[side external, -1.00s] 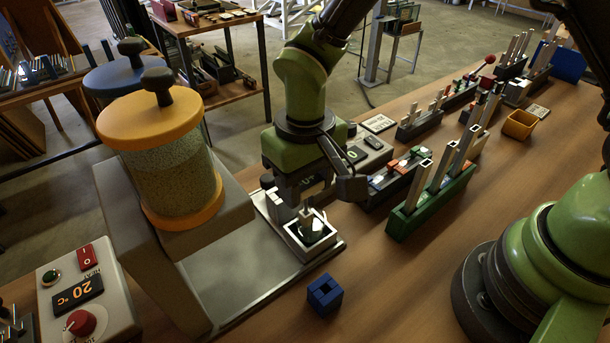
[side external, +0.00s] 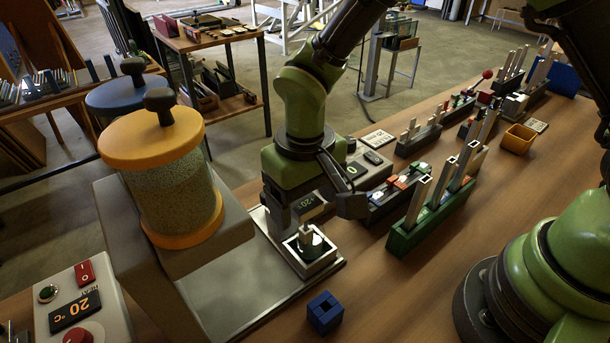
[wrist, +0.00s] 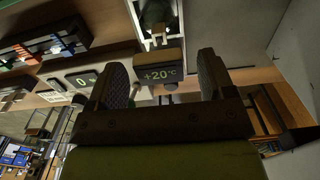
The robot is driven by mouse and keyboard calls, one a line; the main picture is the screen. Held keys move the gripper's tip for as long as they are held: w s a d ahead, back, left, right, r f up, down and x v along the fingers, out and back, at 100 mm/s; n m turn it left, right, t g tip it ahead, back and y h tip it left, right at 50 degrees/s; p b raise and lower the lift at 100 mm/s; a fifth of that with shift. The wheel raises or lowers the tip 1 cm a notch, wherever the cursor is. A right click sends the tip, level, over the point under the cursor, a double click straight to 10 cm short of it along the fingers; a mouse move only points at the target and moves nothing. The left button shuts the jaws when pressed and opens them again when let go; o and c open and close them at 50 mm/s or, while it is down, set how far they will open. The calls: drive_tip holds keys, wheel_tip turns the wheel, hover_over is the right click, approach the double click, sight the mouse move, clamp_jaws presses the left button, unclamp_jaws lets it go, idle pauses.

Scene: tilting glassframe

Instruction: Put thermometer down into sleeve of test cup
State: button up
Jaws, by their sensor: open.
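The thermometer (side external: 312,200) is a dark block with a lit +20 °C display, upright beside my gripper above the test cup. In the wrist view its display (wrist: 162,75) lies between my two spread fingers, with room on both sides. The test cup (side external: 316,266) has a square white rim and stands on the grey plate; a pale upright piece shows in its opening. The cup also shows at the top of the wrist view (wrist: 177,22). My gripper (wrist: 163,80) is open. The thermometer's lower end and its seat in the sleeve cannot be made out.
A grey stand with an orange-lidded jar (side external: 160,175) is left of the cup. A blue block (side external: 325,312) lies in front. A green rack (side external: 432,222) with upright bars stands to the right. The wood between them is clear.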

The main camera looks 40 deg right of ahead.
wheel_tip(320, 180, up, 9)
drive_tip(key=shift+f, duration=0.1)
drive_tip(key=shift+d, duration=0.1)
idle(0.3)
drive_tip(key=s+d+r+m+t+y, duration=0.2)
drive_tip(key=s+d+r+m+t, duration=0.2)
drive_tip(key=s+d+r+t, duration=0.3)
drive_tip(key=s+d+r, duration=0.5)
drive_tip(key=s+d, duration=0.1)
drive_tip(key=s, duration=0.1)
drive_tip(key=shift+s, duration=0.15)
